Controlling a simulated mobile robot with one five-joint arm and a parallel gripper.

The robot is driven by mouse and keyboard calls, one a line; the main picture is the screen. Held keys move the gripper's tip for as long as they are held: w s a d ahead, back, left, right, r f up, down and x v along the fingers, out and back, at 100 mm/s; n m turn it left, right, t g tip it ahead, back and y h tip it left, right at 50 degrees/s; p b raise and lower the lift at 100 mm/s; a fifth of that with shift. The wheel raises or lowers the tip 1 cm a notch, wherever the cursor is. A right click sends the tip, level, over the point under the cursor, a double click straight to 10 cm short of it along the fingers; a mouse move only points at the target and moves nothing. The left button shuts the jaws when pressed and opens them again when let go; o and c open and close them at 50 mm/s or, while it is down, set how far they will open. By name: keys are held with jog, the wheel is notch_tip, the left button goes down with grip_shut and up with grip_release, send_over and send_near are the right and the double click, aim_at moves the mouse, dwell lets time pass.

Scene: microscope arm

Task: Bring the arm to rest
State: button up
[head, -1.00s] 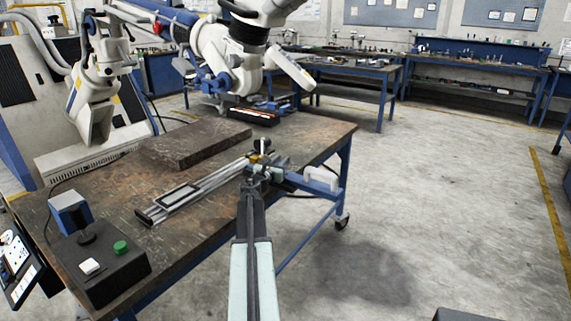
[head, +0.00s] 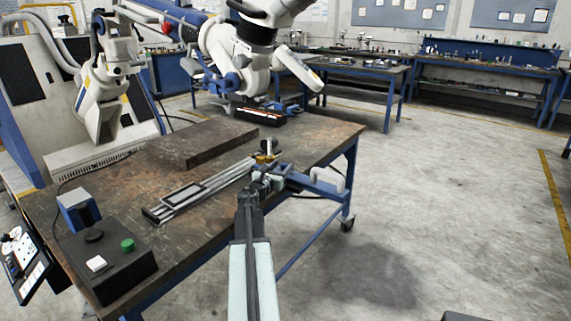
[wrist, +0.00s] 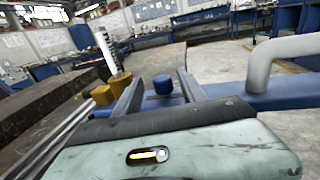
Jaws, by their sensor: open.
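My arm (head: 250,270) reaches forward from the bottom of the head view to the right edge of the workbench. My gripper (head: 260,180) is at its far end, beside the blue arm with a pale grey handle (head: 322,177) at the bench edge. In the wrist view my gripper's two fingers (wrist: 160,88) stand apart. A blue knob (wrist: 163,84) shows between them, beyond or near the tips; I cannot tell whether they touch anything. The grey handle (wrist: 285,55) is to the right in that view. Brass-coloured parts (wrist: 103,92) stand to the left.
The worn workbench (head: 110,185) carries a metal rail (head: 205,190), a dark slab (head: 200,143) and a control box (head: 105,262) with a green button. A large white robot arm (head: 250,70) overhangs its back. Open concrete floor (head: 440,210) lies to the right.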

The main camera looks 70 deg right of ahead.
jog(key=shift+w+a, duration=0.1)
jog(key=shift+a, duration=1.1)
